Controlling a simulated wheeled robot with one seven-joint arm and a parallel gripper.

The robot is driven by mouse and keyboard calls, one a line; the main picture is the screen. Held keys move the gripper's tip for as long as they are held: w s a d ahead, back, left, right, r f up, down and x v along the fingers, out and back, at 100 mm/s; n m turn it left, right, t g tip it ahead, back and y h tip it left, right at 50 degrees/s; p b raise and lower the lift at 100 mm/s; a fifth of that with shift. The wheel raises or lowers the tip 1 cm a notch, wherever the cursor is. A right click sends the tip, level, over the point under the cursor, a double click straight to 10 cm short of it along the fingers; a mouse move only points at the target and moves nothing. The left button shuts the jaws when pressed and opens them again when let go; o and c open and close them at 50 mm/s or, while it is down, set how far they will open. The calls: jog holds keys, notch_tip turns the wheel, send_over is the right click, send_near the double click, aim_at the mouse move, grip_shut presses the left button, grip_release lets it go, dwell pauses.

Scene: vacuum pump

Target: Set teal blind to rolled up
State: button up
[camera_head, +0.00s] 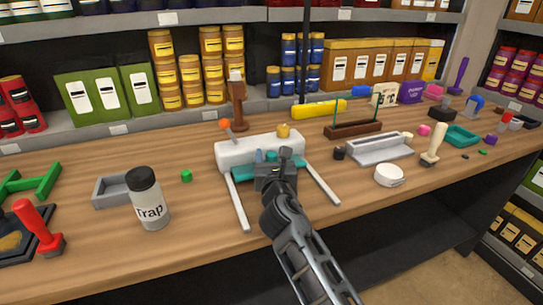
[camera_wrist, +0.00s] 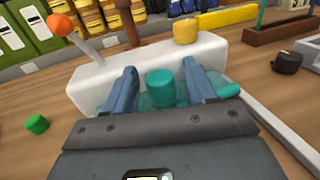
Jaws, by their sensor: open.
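The teal blind (camera_head: 232,174) shows as a short strip below the white housing (camera_head: 232,152), between two pale rails. In the wrist view, part of the blind (camera_wrist: 146,101) and its teal cylindrical knob (camera_wrist: 160,88) show below the housing (camera_wrist: 125,68). My gripper (camera_head: 272,166) is over the blind and hides much of it in the head view. In the wrist view my gripper (camera_wrist: 160,78) is open, with one finger on each side of the knob and visible gaps between. The knob is not clamped.
An orange-tipped lever (camera_head: 226,127) and a yellow knob (camera_head: 283,131) are on the housing. A grey tray-like fixture (camera_head: 378,150) and white round object (camera_head: 389,175) are right. Bare wood lies in front.

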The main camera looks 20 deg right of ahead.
jog(key=v, duration=0.7)
jog(key=shift+s, duration=0.1)
jog(key=shift+c, duration=0.2)
